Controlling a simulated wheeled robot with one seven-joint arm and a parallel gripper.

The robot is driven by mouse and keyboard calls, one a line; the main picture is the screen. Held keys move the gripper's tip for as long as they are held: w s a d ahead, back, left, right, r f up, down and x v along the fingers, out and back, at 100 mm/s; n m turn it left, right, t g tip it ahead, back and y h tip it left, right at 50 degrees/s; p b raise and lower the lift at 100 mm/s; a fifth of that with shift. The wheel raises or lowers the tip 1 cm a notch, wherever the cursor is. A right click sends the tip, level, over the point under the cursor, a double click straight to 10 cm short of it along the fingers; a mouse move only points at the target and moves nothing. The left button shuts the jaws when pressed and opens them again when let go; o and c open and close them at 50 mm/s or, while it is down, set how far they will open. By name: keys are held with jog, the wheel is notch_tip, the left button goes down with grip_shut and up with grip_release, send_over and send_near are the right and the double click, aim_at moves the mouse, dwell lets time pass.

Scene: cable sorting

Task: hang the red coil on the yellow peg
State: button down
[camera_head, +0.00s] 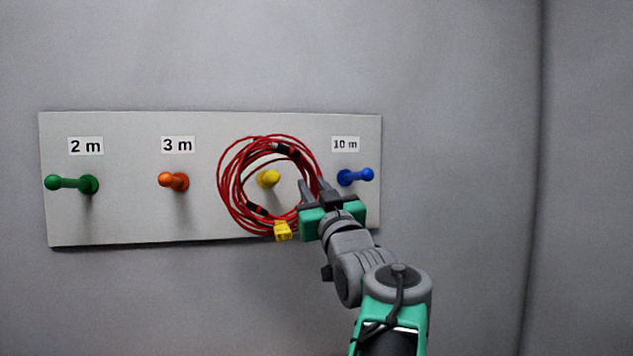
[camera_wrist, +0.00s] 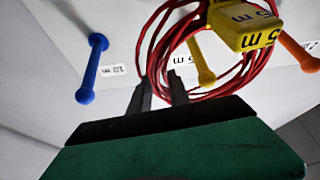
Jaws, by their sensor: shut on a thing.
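The red coil (camera_head: 228,190) is a loose ring of several cable loops with black bands and a yellow tag (camera_head: 283,231). My gripper (camera_head: 314,190) is shut on its right side, in front of the board. In the head view the yellow peg (camera_head: 269,179) shows inside the ring's opening. In the wrist view the yellow peg (camera_wrist: 204,72) shows among the red strands (camera_wrist: 153,66), and the tag (camera_wrist: 245,24) reads 5 m. I cannot tell for sure whether the peg's tip has passed through the ring or whether the cable touches the peg.
The pale board (camera_head: 130,222) on the grey wall also bears a green peg (camera_head: 72,184), an orange peg (camera_head: 174,181) and a blue peg (camera_head: 355,177). The blue peg is close to the right of my gripper. Labels read 2 m, 3 m and 10 m.

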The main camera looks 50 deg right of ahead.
jog(key=w+d+f+p, duration=0.3)
jog(key=w+d+f, duration=0.1)
jog(key=w, duration=0.4)
jog(key=shift+d, duration=0.65)
dwell(0.5)
jog(key=c, duration=1.4)
grip_release()
jog(key=shift+o, duration=1.3)
jog(key=shift+f, duration=0.1)
